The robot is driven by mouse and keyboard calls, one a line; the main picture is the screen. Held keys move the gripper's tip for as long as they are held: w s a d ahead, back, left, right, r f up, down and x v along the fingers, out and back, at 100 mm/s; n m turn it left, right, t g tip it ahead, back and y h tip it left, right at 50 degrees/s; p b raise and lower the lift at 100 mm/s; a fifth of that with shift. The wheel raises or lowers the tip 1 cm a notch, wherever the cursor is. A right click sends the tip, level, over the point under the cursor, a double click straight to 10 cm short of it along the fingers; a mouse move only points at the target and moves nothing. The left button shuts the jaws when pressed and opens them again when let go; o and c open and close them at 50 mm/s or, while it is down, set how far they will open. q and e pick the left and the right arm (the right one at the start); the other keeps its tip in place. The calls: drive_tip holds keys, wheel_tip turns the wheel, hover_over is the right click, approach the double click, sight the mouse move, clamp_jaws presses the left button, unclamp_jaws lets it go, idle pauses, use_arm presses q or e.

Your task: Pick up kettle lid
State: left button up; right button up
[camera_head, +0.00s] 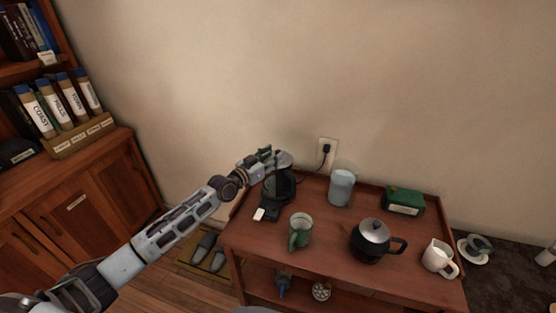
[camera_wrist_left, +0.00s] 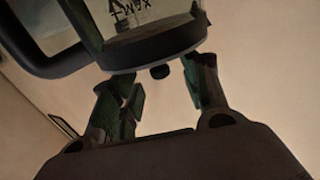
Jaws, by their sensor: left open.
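An electric kettle (camera_head: 279,188) stands at the back left of the wooden table; its glass body (camera_wrist_left: 145,20) shows upside down in the left wrist view with a MAX mark. Its dark lid (camera_wrist_left: 160,54) has a small black knob (camera_wrist_left: 160,72). My left gripper (camera_head: 265,153) is at the kettle's top in the head view, partly covering it. In the left wrist view its green-padded fingers (camera_wrist_left: 162,92) are open, one to each side of the knob, with gaps between. The kettle's dark handle (camera_wrist_left: 40,55) shows at left. My right gripper is not seen.
On the table (camera_head: 330,270) stand a green mug (camera_head: 300,230), a pale canister (camera_head: 341,188), a green box (camera_head: 404,200), a black pot with a silver lid (camera_head: 374,231) and a white jug (camera_head: 438,256). A wall socket (camera_head: 326,152) is behind.

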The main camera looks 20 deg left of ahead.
use_arm(q)
drive_tip(key=shift+x, duration=0.8)
clamp_jaws()
